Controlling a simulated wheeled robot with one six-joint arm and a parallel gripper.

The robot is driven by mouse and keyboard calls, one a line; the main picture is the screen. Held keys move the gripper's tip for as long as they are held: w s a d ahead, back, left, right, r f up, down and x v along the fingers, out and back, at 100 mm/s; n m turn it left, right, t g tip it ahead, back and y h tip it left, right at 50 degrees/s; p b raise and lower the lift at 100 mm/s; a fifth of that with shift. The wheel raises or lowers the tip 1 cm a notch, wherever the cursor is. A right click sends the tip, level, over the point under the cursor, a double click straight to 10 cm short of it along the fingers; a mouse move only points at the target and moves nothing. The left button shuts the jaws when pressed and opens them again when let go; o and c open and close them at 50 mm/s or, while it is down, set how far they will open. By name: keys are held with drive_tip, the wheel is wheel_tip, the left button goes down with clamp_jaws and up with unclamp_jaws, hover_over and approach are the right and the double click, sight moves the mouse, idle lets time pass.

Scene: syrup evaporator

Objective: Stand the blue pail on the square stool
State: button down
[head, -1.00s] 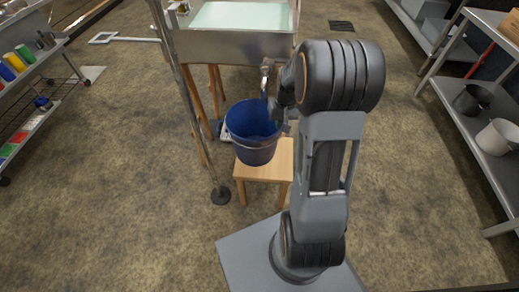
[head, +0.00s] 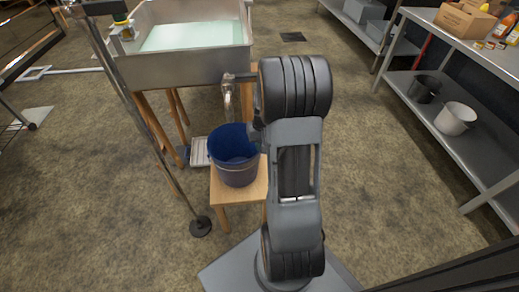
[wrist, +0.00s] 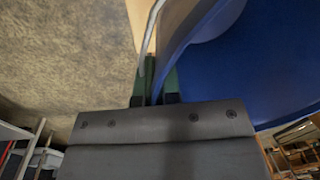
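The blue pail (head: 234,160) is upright over the top of the square wooden stool (head: 257,190) in the head view. Its base overlaps the stool top; I cannot tell whether it rests there or hangs just above. In the wrist view the pail's blue wall (wrist: 255,65) fills the right side, and part of the pale stool (wrist: 138,18) shows behind the rim. My gripper (wrist: 154,80) has its dark green fingers on both sides of the pail's rim, close against it. In the head view my arm hides most of the gripper and the stool's right side.
A steel evaporator pan (head: 185,65) on wooden legs stands behind the stool. A thin pole with a round foot (head: 201,226) stands just left of the stool. A steel shelf at right holds a white pail (head: 455,119) and a dark pail (head: 425,89). Floor between is clear.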

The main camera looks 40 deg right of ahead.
drive_tip(key=shift+f, duration=0.8)
drive_tip(key=shift+r, duration=0.1)
drive_tip(key=c, duration=1.3)
unclamp_jaws()
drive_tip(key=shift+c, duration=0.2)
wheel_tip(320, 180, up, 12)
drive_tip(key=d+p, duration=0.1)
drive_tip(key=p, duration=0.3)
drive_tip(key=shift+s, duration=0.25)
